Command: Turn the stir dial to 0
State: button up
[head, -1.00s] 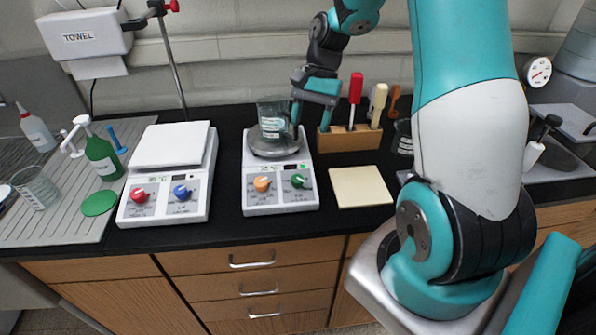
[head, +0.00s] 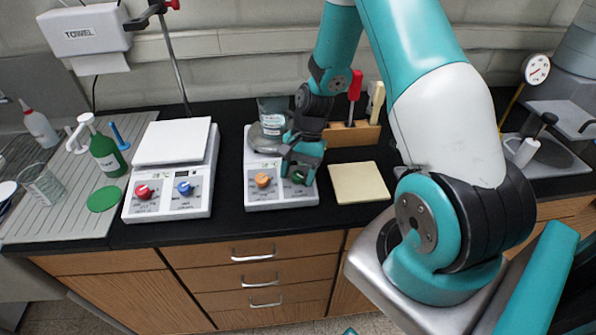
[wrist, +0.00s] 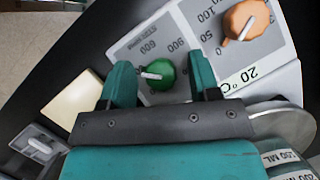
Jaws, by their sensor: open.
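The hotplate stirrer (head: 256,188) stands on the black bench, with an orange dial and a green dial on its front panel. The green dial (wrist: 158,74) has a white pointer and sits under a scale with 600 and 900 printed by it. My gripper (wrist: 160,80) is open over the green dial, one finger on each side of it. I cannot tell whether the fingers touch it. In the head view my gripper (head: 301,170) hides most of the green dial. The orange dial (head: 263,180) is clear of the gripper and also shows in the wrist view (wrist: 246,19).
A glass beaker (head: 272,118) stands on the stirrer's plate behind my gripper. A second device (head: 172,165) with red and blue dials stands to the left. A cream pad (head: 359,183) lies to the right, and a wooden tool rack (head: 347,135) stands behind.

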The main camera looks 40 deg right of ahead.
jog(key=c, duration=0.9)
jog(key=shift+n, duration=0.3)
jog(key=shift+w+n+g+h, duration=0.1)
jog(key=shift+n+g+h, duration=0.4)
jog(key=shift+n, duration=0.4)
jog(key=n+h, duration=0.1)
jog(key=n, duration=0.1)
jog(key=n+g+h, duration=0.1)
jog(key=n, duration=0.1)
jog(key=shift+a+g, duration=0.1)
jog(key=shift+g, duration=0.2)
jog(key=n+h, duration=0.2)
jog(key=n, duration=0.1)
jog(key=shift+w+n+g, duration=0.1)
jog(key=shift+n+g, duration=0.2)
jog(key=shift+a+r+n+h, duration=0.1)
jog(key=shift+n+h, duration=0.8)
jog(key=shift+n, duration=0.6)
